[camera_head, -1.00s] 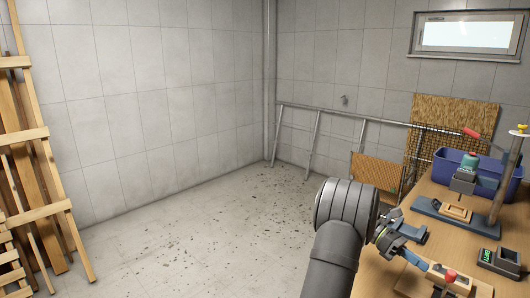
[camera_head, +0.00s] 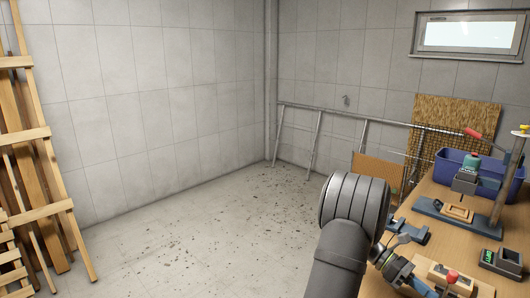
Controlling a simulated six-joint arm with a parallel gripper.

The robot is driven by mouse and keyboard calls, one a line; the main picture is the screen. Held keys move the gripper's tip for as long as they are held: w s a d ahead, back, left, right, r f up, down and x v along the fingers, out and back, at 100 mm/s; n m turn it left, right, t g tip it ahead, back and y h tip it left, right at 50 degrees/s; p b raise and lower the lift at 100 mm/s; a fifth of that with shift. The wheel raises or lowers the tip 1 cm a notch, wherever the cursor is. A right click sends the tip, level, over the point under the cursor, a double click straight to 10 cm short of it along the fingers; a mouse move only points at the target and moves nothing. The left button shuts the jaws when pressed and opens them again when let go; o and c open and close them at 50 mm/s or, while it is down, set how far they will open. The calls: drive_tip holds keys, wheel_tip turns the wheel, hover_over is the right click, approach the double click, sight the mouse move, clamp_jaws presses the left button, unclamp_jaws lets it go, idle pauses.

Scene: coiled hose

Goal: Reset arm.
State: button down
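My arm rises from the bottom edge, with a large grey joint beside the left side of the wooden workbench (camera_head: 421,207). My gripper (camera_head: 400,268) is small and partly hidden behind the arm, low over the bench's near left part. A blue piece (camera_head: 420,287) extends from it toward the lower right; whether this is part of the gripper or a separate thing is unclear. The fingers are too small and covered to read. A wooden block with a red knob (camera_head: 452,276) lies just right of the gripper. I cannot make out a coiled hose.
A blue bin (camera_head: 488,185) stands at the bench's back. A dark-based stand with a post (camera_head: 497,198) and a small black device with a green display (camera_head: 500,262) are on the bench. Metal rails (camera_head: 330,115) and boards lean by the wall.

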drive_tip(key=f, duration=0.1)
drive_tip(key=s+a+f, duration=0.1)
drive_tip(key=f, duration=0.2)
drive_tip(key=shift+s+a+f, duration=0.2)
drive_tip(key=shift+s+f, duration=0.1)
drive_tip(key=shift+s, duration=0.1)
drive_tip(key=v, duration=1)
drive_tip(key=shift+r, duration=0.2)
